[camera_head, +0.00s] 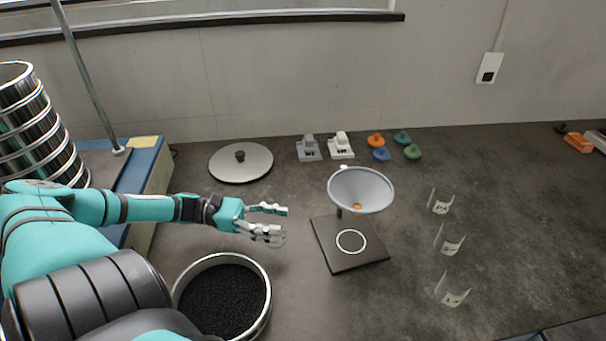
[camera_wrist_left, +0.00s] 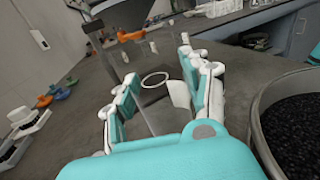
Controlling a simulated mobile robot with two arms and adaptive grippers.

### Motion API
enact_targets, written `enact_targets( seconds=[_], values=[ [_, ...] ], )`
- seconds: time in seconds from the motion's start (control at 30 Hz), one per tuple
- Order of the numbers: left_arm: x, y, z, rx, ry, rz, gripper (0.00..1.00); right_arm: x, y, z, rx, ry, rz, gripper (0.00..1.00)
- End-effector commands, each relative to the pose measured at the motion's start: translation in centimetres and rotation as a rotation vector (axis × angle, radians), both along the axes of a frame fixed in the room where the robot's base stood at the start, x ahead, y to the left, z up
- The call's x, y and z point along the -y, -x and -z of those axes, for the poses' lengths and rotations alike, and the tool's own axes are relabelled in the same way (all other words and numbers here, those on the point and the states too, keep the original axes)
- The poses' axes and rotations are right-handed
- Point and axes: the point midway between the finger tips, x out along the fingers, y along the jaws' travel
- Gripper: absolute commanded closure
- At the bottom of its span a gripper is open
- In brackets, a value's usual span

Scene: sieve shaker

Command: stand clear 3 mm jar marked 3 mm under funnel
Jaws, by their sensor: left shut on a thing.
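My left gripper (camera_head: 284,224) is closed around a clear jar that is almost invisible in the head view. In the left wrist view the jar's white label (camera_wrist_left: 178,94) shows between the fingers, its writing not readable. The grey funnel (camera_head: 361,191) stands on a holder over a dark square base plate (camera_head: 345,262). A white ring (camera_head: 351,241) marks the plate below the funnel; it also shows in the left wrist view (camera_wrist_left: 154,79). The held jar is left of the plate, apart from it. My right gripper is not in view.
A steel bowl (camera_head: 265,309) of black grains stands below my left gripper. Labelled clear holders or jars (camera_head: 450,246) stand in a row at the right. A round lid (camera_head: 240,163), two small blocks (camera_head: 341,146) and coloured knobs (camera_head: 376,141) lie behind. A sieve stack (camera_head: 35,125) is at left.

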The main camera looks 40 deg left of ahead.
Motion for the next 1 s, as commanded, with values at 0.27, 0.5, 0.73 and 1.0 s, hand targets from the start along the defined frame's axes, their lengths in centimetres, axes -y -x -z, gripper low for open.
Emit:
enact_targets(
  seconds=[0.27, 0.5, 0.73, 1.0],
  values=[
    [-1.2, -1.7, -1.0, 0.012, 0.003, -0.047, 0.84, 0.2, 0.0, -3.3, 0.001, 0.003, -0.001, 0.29],
    [0.0, -3.5, -0.4, -0.001, 0.003, -0.066, 0.84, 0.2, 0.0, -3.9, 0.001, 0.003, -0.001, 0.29],
    [5.0, -7.0, -0.4, 0.001, 0.006, -0.064, 0.84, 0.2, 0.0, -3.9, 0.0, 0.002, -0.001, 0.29],
    [9.4, -10.1, -0.4, -0.001, 0.003, -0.066, 0.84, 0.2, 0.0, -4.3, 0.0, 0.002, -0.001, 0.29]
  ],
)
